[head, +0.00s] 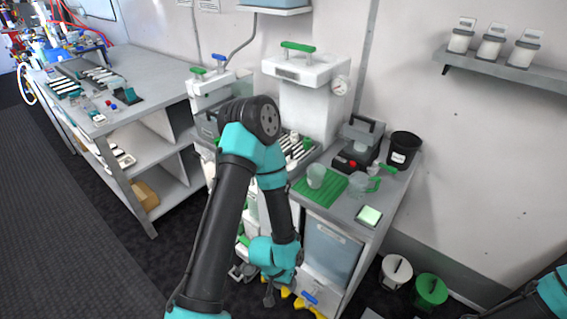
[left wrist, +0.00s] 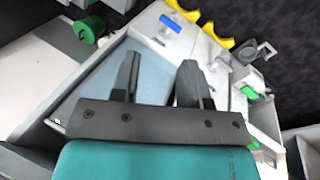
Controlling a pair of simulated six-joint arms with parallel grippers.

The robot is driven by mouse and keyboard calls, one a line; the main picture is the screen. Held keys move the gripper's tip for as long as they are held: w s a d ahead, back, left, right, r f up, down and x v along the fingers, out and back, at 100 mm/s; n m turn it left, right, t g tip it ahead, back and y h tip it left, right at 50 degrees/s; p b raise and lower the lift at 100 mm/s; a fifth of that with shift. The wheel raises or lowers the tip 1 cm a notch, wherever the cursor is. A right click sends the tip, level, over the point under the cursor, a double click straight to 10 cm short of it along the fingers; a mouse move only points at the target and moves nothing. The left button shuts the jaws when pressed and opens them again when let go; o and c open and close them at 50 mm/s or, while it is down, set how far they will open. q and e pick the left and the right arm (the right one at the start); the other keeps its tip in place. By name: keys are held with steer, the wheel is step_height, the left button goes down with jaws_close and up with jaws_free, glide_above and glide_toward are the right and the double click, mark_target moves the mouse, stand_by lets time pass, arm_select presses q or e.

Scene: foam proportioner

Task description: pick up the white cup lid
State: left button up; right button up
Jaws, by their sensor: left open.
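I cannot pick out a white cup lid with certainty in either view. A clear cup (head: 316,176) stands on a green mat (head: 318,196) on the grey bench, and a clear jug (head: 359,185) stands to its right. My left gripper (head: 268,292) hangs low in front of the bench, pointing down, partly hidden by my arm. In the left wrist view its two dark fingers (left wrist: 160,65) are apart with nothing between them, over a pale blue panel (left wrist: 98,78). My right gripper is not in view; only part of my right arm shows at the lower right corner.
A black bucket (head: 403,150) and a small square pad with a pale green top (head: 368,217) are on the bench. A white-topped bin (head: 396,268) and a green-topped bin (head: 430,288) stand on the floor at right. Yellow parts (left wrist: 216,36) lie beyond my fingers.

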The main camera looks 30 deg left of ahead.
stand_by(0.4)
arm_select(q)
steer(key=o, duration=1.1)
steer(key=shift+w, duration=0.1)
